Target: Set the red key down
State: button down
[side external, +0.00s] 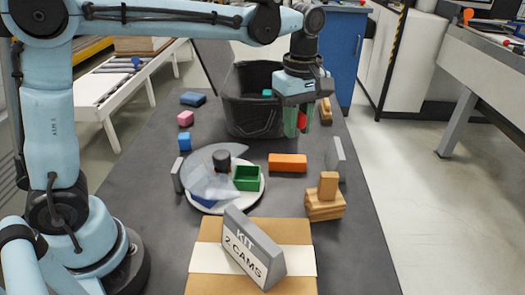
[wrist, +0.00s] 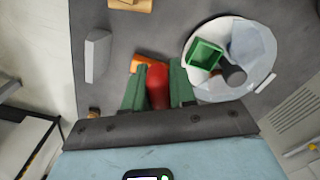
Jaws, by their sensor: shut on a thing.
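The red key (side external: 302,121) is between the green fingers of my gripper (side external: 297,127), which is shut on it. My gripper is in the air above the table, at the right front of the black bin and behind the orange block. In the wrist view the red key (wrist: 157,86) shows as a rounded red shape between the two fingers of my gripper (wrist: 158,80). Its lower end is hard to make out in the side view.
An orange block (side external: 287,162) lies on the grey table. A black bin (side external: 250,115) stands behind. A white round plate (side external: 257,197) bears a green box (side external: 247,178) and a clear cover. Wooden blocks (side external: 325,207) and a KIT sign (side external: 252,250) are nearer. Grey panels stand either side.

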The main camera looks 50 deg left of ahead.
jog(key=s+a+n, duration=0.1)
jog(key=a+n, duration=0.2)
jog(key=a, duration=0.6)
jog(key=n, duration=0.9)
send_over(146, 150)
jog(key=f, duration=1.2)
jog(key=shift+d+f, duration=0.2)
jog(key=shift+f, duration=2.1)
